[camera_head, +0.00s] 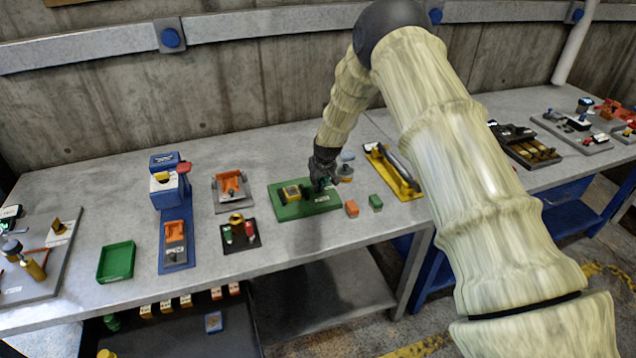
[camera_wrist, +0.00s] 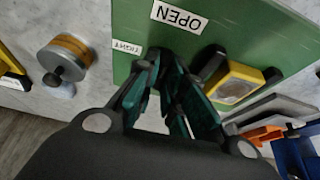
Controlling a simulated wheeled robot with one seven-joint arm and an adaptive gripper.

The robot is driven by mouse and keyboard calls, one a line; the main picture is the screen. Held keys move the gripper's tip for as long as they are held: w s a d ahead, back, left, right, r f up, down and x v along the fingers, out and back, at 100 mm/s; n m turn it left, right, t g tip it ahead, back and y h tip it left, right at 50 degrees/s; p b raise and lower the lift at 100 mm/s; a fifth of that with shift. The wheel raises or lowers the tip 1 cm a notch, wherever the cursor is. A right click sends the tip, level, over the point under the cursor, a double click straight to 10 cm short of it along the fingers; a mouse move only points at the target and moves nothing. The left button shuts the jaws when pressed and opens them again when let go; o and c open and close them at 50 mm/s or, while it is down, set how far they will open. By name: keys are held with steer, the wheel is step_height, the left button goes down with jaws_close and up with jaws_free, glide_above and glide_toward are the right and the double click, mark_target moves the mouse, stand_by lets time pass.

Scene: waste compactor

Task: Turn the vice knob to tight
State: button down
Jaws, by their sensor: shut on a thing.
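The green vice board (camera_head: 290,212) lies on the grey bench, left of my arm. It fills the upper part of the wrist view (camera_wrist: 200,50), with a white OPEN label (camera_wrist: 179,17) and a smaller label (camera_wrist: 127,47), apparently TIGHT. A yellow block with a dark frame (camera_head: 292,193) sits on the board's left part; it also shows in the wrist view (camera_wrist: 235,84). My gripper (camera_head: 323,182) is down over the board's right part, with its fingers (camera_wrist: 165,85) below the labels. It is shut on the vice knob, which the fingers mostly hide; its exact angle cannot be told.
A round orange-and-grey piece (camera_head: 346,172) stands close to the right of my gripper. An orange block (camera_head: 351,208) and a green block (camera_head: 376,202) lie right of the board. A yellow fixture (camera_head: 404,186) is farther right. An orange-and-grey fixture (camera_head: 231,190) stands to the left.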

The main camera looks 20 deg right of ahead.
steer(key=shift+d+f+b, duration=0.1)
steer(key=shift+f+b, duration=0.05)
steer(key=shift+b, duration=0.25)
steer(key=shift+n+b, duration=0.4)
steer(key=shift+n, duration=0.1)
steer(key=n+b, duration=0.1)
steer(key=b, duration=0.1)
steer(key=n+y+b, duration=0.1)
steer(key=n, duration=0.1)
steer(key=shift+d+f+y+b, duration=0.15)
steer(key=shift+y+b, duration=0.15)
steer(key=shift+b, duration=0.05)
steer(key=n+g+y+b, duration=0.1)
steer(key=n+b, duration=0.2)
steer(key=n+y+b, duration=0.1)
steer(key=n+b, duration=0.2)
steer(key=shift+w+n+g, duration=0.15)
steer(key=shift+n+g, duration=0.15)
steer(key=shift+g, duration=0.1)
steer(key=n+g+b, duration=0.1)
steer(key=n+b, duration=0.1)
steer(key=n, duration=0.1)
steer(key=shift+w+d+n+y, duration=0.1)
steer(key=shift+n+y, duration=0.2)
steer(key=shift+r+n+g+b, duration=0.25)
steer(key=shift+n+g+b, duration=0.7)
steer(key=shift+n, duration=0.75)
steer(key=c, duration=1.5)
jaws_free()
